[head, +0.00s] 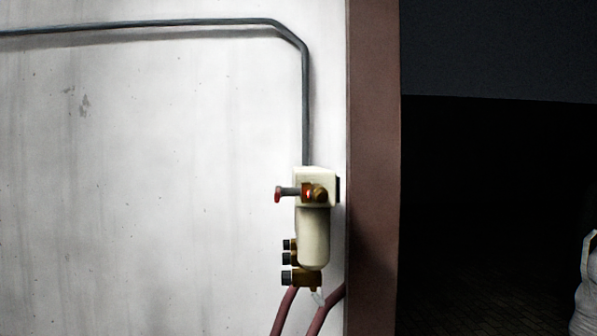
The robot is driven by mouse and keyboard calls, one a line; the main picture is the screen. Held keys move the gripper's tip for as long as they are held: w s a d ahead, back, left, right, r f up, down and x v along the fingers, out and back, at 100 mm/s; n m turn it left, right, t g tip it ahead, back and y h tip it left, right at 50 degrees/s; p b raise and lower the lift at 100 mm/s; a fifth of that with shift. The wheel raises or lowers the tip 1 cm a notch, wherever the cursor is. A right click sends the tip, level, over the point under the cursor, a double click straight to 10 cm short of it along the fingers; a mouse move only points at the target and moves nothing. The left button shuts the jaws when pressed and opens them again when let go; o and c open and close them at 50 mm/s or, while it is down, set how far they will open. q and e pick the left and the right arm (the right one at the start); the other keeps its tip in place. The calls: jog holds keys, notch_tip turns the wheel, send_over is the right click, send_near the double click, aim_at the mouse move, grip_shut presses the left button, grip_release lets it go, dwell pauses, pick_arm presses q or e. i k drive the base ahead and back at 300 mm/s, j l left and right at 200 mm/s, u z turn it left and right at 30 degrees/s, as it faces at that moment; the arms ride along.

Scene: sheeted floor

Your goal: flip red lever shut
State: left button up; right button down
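A lever with a red end (278,195) sticks out to the left from a brass valve (318,194). It lies about level, with a short grey stem between its red tip and a small red part at the valve. The valve sits on the upper part of a cream-coloured filter unit (314,235) on the wall. Neither of my grippers is in the head view, and nothing touches the lever.
A grey pipe (305,100) runs along the white wall (150,170) and down into the unit. Dark-tipped brass fittings (292,260) and reddish hoses (284,312) are below. A brown post (373,170) stands close right. A pale sack-like object (586,290) is at far right.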

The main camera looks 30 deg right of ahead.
aim_at(288, 194)
jog(key=l, duration=0.75)
jog(key=l+u, duration=0.1)
jog(key=l, duration=0.65)
jog(key=k, duration=0.05)
